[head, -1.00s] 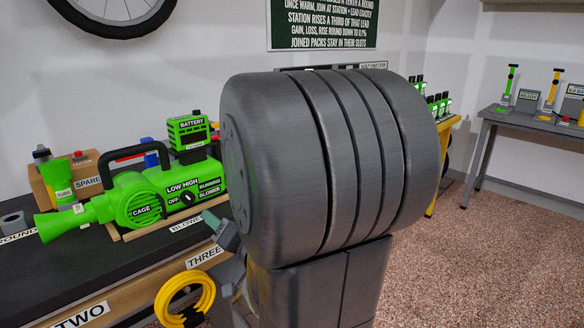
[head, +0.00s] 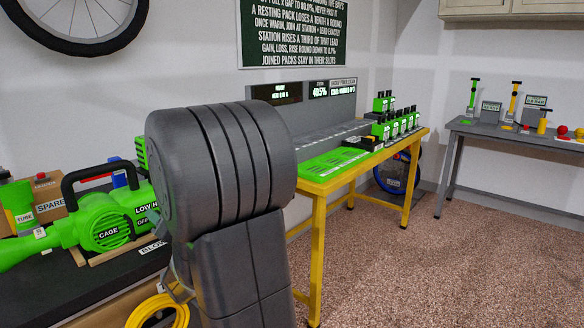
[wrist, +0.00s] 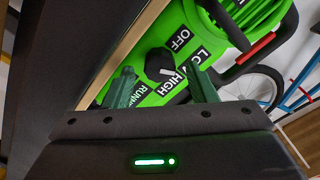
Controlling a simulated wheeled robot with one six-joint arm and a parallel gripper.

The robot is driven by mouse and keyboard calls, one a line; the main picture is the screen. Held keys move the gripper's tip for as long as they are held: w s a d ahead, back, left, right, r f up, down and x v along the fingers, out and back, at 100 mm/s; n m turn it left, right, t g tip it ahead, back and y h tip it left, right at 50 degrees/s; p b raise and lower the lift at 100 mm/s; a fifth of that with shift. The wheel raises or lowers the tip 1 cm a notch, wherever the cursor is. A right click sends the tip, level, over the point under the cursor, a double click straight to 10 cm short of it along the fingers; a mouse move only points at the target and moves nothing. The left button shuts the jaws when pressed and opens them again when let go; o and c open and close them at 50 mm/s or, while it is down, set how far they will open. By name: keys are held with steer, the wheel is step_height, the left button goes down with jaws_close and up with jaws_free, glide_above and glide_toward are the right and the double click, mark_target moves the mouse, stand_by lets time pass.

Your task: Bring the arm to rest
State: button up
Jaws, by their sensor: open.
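My arm's thick grey links stand in the head view, left of the middle, in front of the black bench. In the wrist view my gripper (wrist: 160,76) is open, its two green-grey fingers apart with nothing held between them. The green blower (head: 108,215) lies on the bench. Its body and its dial marked off, low and high (wrist: 163,62) show just beyond the fingers in the wrist view. I cannot tell whether a finger touches the blower. In the head view the arm hides most of the gripper and part of the blower.
A yellow-legged table (head: 318,185) with several green packs (head: 396,124) stands behind my arm. A grey bench (head: 500,130) with pumps is at the right. A yellow hose coil (head: 158,310) hangs at the black bench's front. The speckled floor (head: 440,260) at the right is clear.

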steer(key=shift+s+d, duration=0.1)
steer(key=shift+d, duration=0.05)
steer(key=p+v, duration=0.2)
steer(key=v, duration=1.2)
steer(key=b+x, duration=0.2)
steer(key=x, duration=1.2)
steer(key=shift+f, duration=0.1)
steer(key=shift+a, duration=0.2)
steer(key=shift+d+n, duration=0.1)
steer(key=shift+n, duration=0.8)
steer(key=n, duration=0.2)
steer(key=n+p, duration=0.1)
steer(key=n, duration=0.1)
steer(key=shift+r+n, duration=0.2)
steer(key=shift+n, duration=0.1)
steer(key=n+p, duration=0.3)
steer(key=n, duration=0.2)
steer(key=shift+n+p, duration=0.3)
steer(key=v, duration=0.9)
steer(key=shift+s, duration=0.15)
